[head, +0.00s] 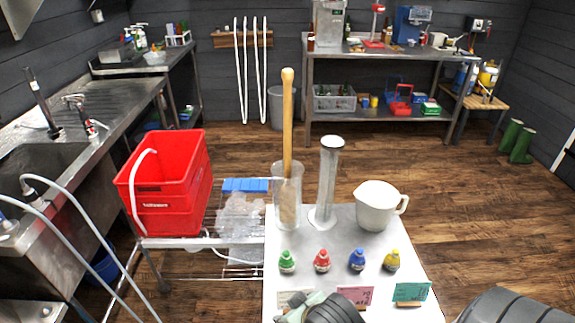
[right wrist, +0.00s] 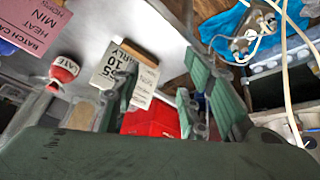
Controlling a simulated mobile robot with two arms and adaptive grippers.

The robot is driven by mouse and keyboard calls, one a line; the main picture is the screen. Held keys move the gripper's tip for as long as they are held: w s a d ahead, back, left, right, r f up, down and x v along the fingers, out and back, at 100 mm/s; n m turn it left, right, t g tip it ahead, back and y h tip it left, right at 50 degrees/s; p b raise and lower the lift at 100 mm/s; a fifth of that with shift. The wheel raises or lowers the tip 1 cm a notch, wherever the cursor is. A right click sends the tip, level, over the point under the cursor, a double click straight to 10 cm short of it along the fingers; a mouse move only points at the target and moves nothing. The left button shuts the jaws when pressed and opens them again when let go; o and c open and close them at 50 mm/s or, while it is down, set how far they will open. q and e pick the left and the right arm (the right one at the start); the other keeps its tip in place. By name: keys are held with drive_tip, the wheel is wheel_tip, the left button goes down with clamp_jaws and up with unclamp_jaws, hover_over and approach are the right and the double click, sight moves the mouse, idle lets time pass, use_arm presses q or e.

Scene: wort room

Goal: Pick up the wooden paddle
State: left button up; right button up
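The wooden paddle (head: 288,110) stands upright, its pale handle with a rounded knob rising out of a clear cylinder (head: 287,212) on the white table. Its lower part shows through the cylinder wall. My right gripper (head: 300,307) is at the front edge of the table, beside the small cards and well short of the cylinder. In the right wrist view the fingers of the right gripper (right wrist: 163,90) are spread apart with nothing held between them. I cannot make out the paddle in that view. My left gripper is not in view.
Several small bottles (head: 322,261) and cards, one pink (head: 355,296), are in front. A red crate (head: 168,183) stands left on a rack.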

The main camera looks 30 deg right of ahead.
drive_tip(key=w+d+r+m+t+h, duration=0.15)
drive_tip(key=w+d+r, duration=0.3)
drive_tip(key=w, duration=0.45)
drive_tip(key=m+t+h, duration=0.4)
drive_tip(key=t, duration=0.6)
approach(289, 102)
drive_tip(key=x, duration=0.3)
drive_tip(key=r+p+x, duration=0.1)
drive_tip(key=x, duration=0.1)
drive_tip(key=shift+s+d, duration=0.1)
drive_tip(key=shift+d, duration=0.15)
drive_tip(key=shift+w+d+f, duration=0.15)
drive_tip(key=shift+w+f, duration=0.05)
drive_tip(key=shift+w, duration=0.4)
drive_tip(key=x, duration=0.1)
drive_tip(key=p+x, duration=0.1)
drive_tip(key=x, duration=0.1)
drive_tip(key=p+x, duration=0.1)
drive_tip(key=shift+w+f, duration=0.3)
drive_tip(key=shift+w, duration=0.3)
